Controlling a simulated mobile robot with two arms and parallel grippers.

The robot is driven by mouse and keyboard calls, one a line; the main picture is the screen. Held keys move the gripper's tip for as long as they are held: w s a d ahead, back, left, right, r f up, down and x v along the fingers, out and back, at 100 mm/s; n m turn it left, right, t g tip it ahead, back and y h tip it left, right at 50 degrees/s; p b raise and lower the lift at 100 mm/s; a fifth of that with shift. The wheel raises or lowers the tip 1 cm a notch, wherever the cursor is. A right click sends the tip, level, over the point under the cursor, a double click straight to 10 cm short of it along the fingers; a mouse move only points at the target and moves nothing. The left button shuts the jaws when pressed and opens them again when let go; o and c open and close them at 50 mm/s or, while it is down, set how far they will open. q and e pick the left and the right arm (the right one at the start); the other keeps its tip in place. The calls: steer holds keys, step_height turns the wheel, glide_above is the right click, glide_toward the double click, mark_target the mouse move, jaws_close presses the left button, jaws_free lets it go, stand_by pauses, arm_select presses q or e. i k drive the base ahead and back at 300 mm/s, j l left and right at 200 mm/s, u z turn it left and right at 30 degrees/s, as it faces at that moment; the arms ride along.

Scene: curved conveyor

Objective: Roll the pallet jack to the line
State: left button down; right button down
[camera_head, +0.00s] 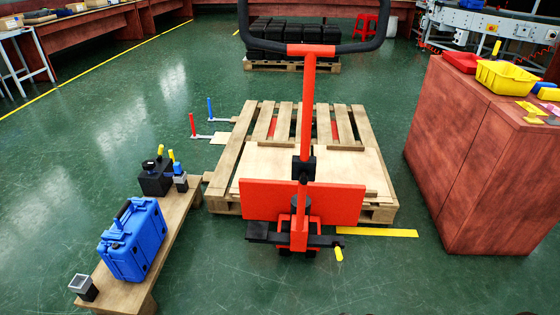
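The orange pallet jack (300,205) stands upright in the middle of the view, its black loop handle (262,47) rising toward the top edge. Its front plate faces me, and a black pedal bar with a yellow tip is low on it. Its forks appear to reach under a wooden pallet (360,125) with a light board on its near part; red strips show between the slats. A conveyor line (480,25) is at the far upper right. Neither of my grippers is in view.
A low wooden bench (175,222) with a blue case (133,238) stands left. A reddish cabinet (470,150) with a yellow bin (508,77) is right. A black-loaded pallet (290,66) and red stool (365,25) are behind. Green floor (120,120) is open at left.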

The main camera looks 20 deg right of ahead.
mark_target(300, 231)
steer(key=l+u, duration=0.75)
steer(key=l, duration=0.25)
steer(key=l+u, duration=0.4)
steer(key=l, duration=0.15)
